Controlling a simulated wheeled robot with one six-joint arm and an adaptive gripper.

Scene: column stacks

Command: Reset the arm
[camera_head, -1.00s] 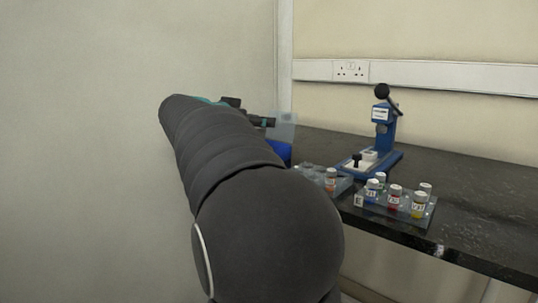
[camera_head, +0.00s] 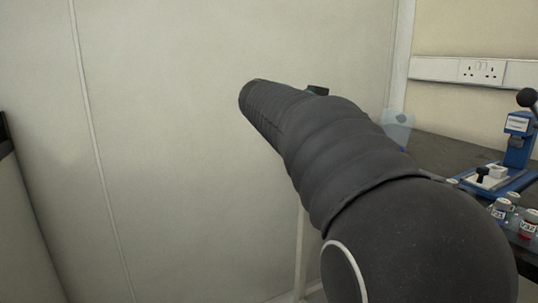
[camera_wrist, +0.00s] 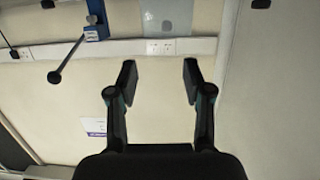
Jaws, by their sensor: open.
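My gripper (camera_wrist: 158,82) shows in the wrist view with its two fingers apart and nothing between them.
A dark bench (camera_head: 450,154) stands at the right of the head view. On it are a blue press (camera_head: 518,150) with a black ball handle and several capped vials (camera_head: 501,209) at the right edge. A wall socket (camera_head: 481,71) is above. The wall at left is bare.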

